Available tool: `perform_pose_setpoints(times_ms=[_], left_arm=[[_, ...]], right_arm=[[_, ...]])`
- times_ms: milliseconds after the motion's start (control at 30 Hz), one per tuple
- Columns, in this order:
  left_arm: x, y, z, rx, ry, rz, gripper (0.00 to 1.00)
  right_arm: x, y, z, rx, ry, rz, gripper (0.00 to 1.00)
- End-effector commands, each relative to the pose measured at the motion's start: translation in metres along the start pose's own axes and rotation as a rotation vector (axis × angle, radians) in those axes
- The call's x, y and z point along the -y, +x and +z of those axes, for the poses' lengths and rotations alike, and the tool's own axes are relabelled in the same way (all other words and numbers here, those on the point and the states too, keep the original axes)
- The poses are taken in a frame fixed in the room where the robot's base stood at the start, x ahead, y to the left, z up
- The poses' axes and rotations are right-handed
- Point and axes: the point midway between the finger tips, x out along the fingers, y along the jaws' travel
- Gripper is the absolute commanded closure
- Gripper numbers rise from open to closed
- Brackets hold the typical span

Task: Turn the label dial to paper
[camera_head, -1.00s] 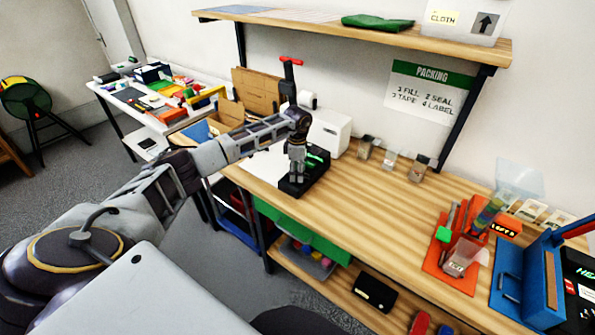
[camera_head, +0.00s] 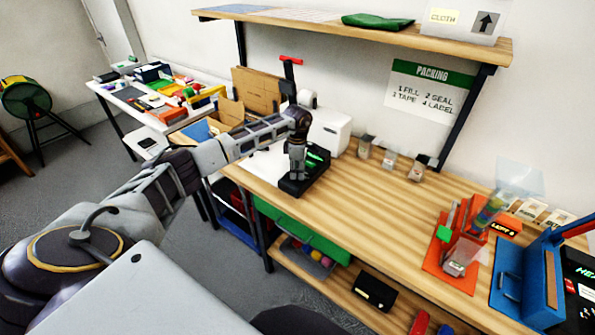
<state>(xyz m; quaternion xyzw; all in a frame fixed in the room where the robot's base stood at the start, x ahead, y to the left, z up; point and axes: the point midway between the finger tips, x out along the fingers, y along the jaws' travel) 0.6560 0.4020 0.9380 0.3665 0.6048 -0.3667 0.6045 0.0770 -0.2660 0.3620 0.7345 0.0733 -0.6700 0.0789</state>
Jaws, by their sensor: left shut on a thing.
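My left gripper (camera_head: 297,174) points down over a black device (camera_head: 318,168) with a small green display, on the left part of the wooden bench. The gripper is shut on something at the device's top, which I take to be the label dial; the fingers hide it. The dial's markings and its setting cannot be read. A white box-shaped machine (camera_head: 331,133) stands just behind the device. My right gripper is not in view.
The bench (camera_head: 385,205) is clear in the middle. Several small containers (camera_head: 389,159) stand along the back. An orange stand (camera_head: 452,262) and a blue device (camera_head: 522,275) are at the right. A shelf (camera_head: 370,36) hangs above.

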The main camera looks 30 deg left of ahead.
Motion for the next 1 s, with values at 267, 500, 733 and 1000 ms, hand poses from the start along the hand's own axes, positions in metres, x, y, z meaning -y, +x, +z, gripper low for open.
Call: perform_pose_setpoints(times_ms=[267,500,733,1000], left_arm=[[-0.0007,-0.0004,-0.0002,0.0,-0.114,0.002,0.95],[-0.0005,-0.0003,-0.0002,0.001,-0.276,0.001,0.95],[-0.0008,-0.0006,-0.0004,0.0,-0.449,0.002,0.95],[-0.001,-0.0011,-0.0004,0.001,-0.646,0.003,0.95]], right_arm=[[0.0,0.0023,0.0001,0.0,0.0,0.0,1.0],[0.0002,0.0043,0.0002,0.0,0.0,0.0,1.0],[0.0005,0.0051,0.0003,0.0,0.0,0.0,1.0],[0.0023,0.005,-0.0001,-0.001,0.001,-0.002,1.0]])
